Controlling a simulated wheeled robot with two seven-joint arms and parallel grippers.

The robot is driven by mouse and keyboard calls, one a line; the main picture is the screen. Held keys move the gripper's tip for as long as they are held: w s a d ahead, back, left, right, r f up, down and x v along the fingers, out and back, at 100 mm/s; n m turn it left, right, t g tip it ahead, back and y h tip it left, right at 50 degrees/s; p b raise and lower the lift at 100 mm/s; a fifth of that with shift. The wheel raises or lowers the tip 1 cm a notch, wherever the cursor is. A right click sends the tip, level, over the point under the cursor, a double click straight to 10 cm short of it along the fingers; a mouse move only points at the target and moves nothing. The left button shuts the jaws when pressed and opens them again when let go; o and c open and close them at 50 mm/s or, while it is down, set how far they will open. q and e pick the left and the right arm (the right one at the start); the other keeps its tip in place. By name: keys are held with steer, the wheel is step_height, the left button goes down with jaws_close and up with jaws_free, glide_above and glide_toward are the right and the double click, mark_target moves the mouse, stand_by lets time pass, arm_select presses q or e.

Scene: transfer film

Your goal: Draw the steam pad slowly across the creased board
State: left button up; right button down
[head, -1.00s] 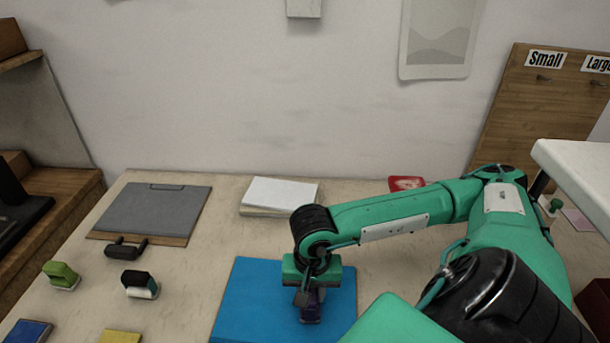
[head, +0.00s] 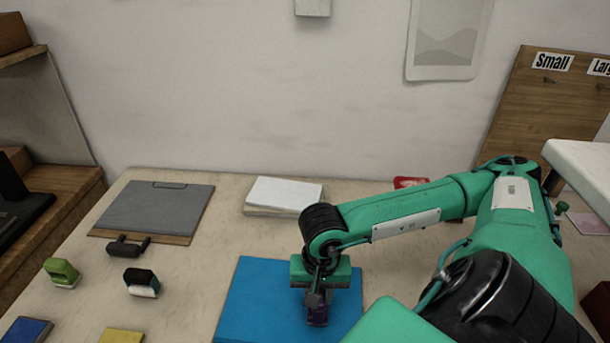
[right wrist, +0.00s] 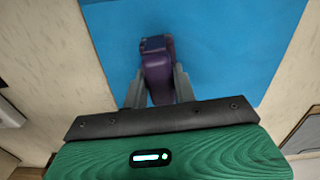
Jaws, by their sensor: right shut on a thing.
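A flat blue board (head: 250,300) lies on the table in front of me; it also fills much of the right wrist view (right wrist: 230,50). I cannot make out creases on it. My right gripper (head: 317,300) is over the right part of the board, shut on a dark purple tool, which I take for the steam pad (right wrist: 157,68). In the right wrist view the two grey fingers (right wrist: 158,88) flank the purple body. Whether its underside touches the board is hidden. My left gripper is not in view.
Left of the board are a green-handled tool (head: 62,272), a black-and-white one (head: 141,283) and a black-handled one (head: 128,246). A grey clipboard (head: 155,208) and a white stack (head: 284,194) lie behind. Blue (head: 27,331) and yellow (head: 121,336) pads lie front left.

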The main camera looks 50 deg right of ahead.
steer(key=shift+s+d+r, duration=0.2)
steer(key=shift+d+r, duration=0.1)
steer(key=shift+d, duration=0.15)
step_height(320, 180, up, 6)
steer(key=p, duration=0.3)
steer(key=shift+s+r, duration=0.1)
steer(key=w, duration=0.1)
steer(key=r, duration=0.1)
steer(key=w+p, duration=0.1)
steer(key=shift+w+a+r, duration=0.25)
steer(key=shift+w+r, duration=0.05)
steer(key=shift+r, duration=0.05)
steer(key=shift+s+r, duration=0.1)
steer(key=shift+r, duration=0.05)
steer(key=shift+f, duration=0.35)
